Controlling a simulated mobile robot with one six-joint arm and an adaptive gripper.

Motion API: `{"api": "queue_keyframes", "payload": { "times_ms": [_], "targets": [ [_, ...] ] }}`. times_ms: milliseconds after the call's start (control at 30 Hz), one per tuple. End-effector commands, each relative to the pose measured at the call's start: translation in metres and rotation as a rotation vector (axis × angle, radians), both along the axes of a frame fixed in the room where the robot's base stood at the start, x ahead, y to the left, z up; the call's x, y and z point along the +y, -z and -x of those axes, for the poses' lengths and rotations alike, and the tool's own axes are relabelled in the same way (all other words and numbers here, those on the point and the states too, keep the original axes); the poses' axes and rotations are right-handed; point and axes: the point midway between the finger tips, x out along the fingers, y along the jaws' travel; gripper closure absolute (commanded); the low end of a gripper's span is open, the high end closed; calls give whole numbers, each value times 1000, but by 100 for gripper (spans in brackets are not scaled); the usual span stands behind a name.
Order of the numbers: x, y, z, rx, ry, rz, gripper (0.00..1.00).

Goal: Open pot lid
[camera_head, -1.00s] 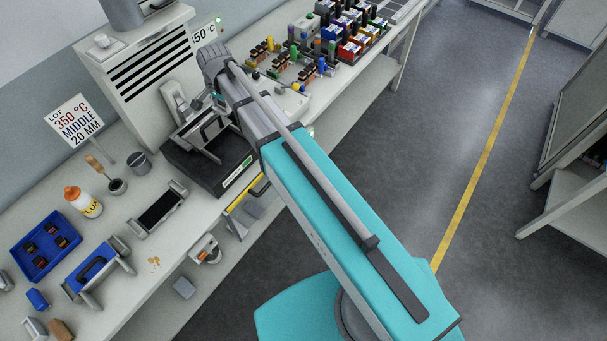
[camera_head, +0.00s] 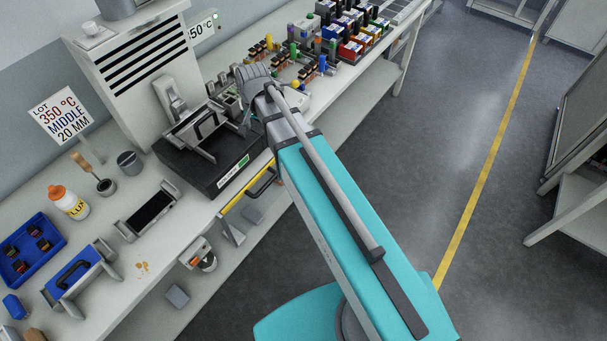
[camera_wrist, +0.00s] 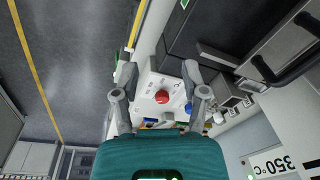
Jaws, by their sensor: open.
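A black boxy unit (camera_head: 215,180) with a green-and-white label and a grey metal frame (camera_head: 203,128) on top stands on the bench, left of my arm. It may be the pot; I cannot tell for sure. Its dark body (camera_wrist: 190,32) and a bar handle (camera_wrist: 290,65) show at upper right in the wrist view. My gripper (camera_wrist: 158,73) is open and empty, with its fingers apart. Beyond the fingers is a white box with a red button (camera_wrist: 162,97). In the head view my wrist hides the fingertips.
A vented grey cabinet (camera_head: 130,65) stands behind the black unit. Connectors and coloured bins (camera_head: 350,45) crowd the bench beyond my wrist.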

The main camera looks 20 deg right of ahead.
Motion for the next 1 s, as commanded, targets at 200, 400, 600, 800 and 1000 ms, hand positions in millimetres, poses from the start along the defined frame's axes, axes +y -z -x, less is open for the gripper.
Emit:
{"api": "queue_keyframes", "payload": {
  "times_ms": [200,400,600,800,1000],
  "targets": [
    [-21,23,18,9,-65,14,43],
    [-37,39,34,18,-129,26,43],
    [-53,55,50,29,-192,36,43],
    [-69,72,66,39,-255,45,43],
    [-84,88,83,51,-319,54,43]
  ]
}}
